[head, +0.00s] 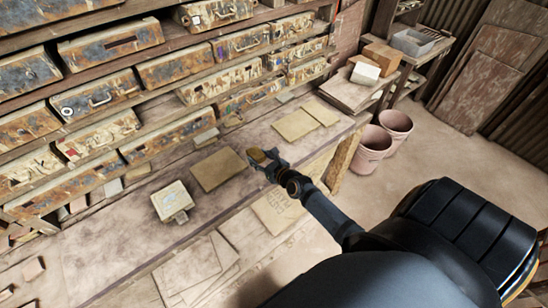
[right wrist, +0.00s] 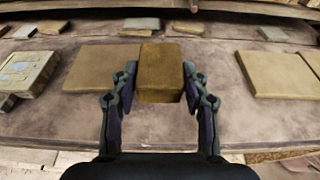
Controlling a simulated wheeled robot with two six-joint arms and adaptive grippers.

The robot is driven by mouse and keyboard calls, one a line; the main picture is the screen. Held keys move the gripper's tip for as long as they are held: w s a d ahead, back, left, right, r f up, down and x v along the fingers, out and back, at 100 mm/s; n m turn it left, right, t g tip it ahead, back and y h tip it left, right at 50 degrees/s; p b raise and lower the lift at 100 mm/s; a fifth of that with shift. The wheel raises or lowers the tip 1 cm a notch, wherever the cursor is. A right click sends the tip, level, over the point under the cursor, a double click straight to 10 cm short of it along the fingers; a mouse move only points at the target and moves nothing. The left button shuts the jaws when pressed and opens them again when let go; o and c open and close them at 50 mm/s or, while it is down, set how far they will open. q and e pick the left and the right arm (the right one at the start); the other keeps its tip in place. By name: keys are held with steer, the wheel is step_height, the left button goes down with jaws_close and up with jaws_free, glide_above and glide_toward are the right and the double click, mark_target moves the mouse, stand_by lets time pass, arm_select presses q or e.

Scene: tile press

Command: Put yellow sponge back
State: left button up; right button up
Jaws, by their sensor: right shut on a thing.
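The yellow sponge (right wrist: 161,72) is a brownish-yellow block between the fingers of my right gripper (right wrist: 161,85) in the right wrist view. The fingers press on its left and right sides. In the head view my right gripper (head: 262,160) reaches over the workbench from the right, with the sponge (head: 258,155) small and partly hidden at its tip. Just left of it lies a flat tan tile (head: 218,169) on the bench. Whether the sponge touches the bench is hard to tell. My left gripper is not in view.
The wooden workbench (head: 130,211) holds a pale square device (head: 171,200) at the left and flat tiles (head: 296,125) at the right. Rusty drawers (head: 102,95) line the shelves behind. Two pinkish buckets (head: 374,143) stand on the floor beyond the bench's right end.

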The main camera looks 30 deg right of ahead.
steer(key=d+f+b, duration=0.2)
steer(key=w+d+f+b, duration=0.1)
steer(key=d+f+b, duration=0.1)
steer(key=b, duration=0.1)
steer(key=w+d+f+b, duration=0.1)
steer(key=d+f+b, duration=0.2)
steer(key=shift+w+d, duration=0.1)
steer(key=shift+w, duration=0.05)
steer(key=shift+w+d+f+b, duration=0.1)
steer(key=shift+d+b, duration=0.15)
steer(key=shift+b, duration=0.2)
steer(key=shift+d, duration=0.1)
steer(key=f+b, duration=0.4)
steer(key=shift+w+d, duration=0.15)
steer(key=shift+d, duration=0.2)
steer(key=shift+r, duration=0.15)
steer(key=shift+f, duration=0.2)
steer(key=o, duration=1.1)
steer(key=shift+r, duration=0.1)
